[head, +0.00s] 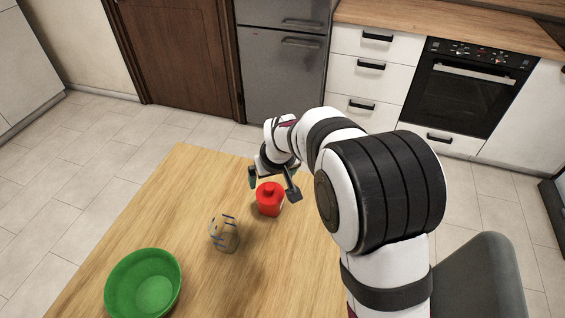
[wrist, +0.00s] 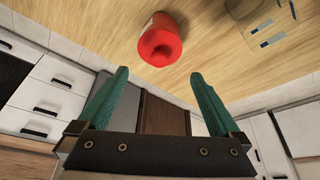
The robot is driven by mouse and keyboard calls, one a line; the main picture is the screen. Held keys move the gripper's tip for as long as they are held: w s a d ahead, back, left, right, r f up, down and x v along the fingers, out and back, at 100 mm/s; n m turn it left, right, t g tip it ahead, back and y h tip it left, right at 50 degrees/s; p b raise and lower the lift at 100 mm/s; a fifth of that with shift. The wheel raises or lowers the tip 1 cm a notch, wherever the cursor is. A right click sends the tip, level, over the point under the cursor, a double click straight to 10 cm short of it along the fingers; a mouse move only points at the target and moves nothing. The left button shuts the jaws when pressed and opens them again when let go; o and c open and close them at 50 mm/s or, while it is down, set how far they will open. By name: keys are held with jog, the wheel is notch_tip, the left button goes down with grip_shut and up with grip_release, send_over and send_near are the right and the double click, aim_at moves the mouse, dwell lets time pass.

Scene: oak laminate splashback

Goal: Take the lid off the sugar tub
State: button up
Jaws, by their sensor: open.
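The sugar tub (head: 269,205) is red and stands upright on the wooden table. Its red lid (head: 268,190) has a knob on top and sits on the tub. In the wrist view the red tub (wrist: 160,40) shows beyond the fingertips, near the top middle, with its lid end facing the camera. My gripper (head: 273,187) is at the tub in the head view, its fingers apart to the left and right of the lid. In the wrist view my gripper (wrist: 160,78) is open, with nothing between its green fingers. I cannot tell whether a finger touches the lid.
A clear glass (head: 224,234) with dark marks stands left of and nearer than the tub. A green bowl (head: 143,286) is at the table's front left. The table (head: 190,190) is bare around them. A grey chair (head: 475,280) stands at the right.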

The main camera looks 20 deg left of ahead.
aim_at(270, 185)
jog(key=x, duration=0.7)
jog(key=shift+w+f, duration=0.2)
jog(key=shift+f, duration=0.05)
jog(key=c, duration=1)
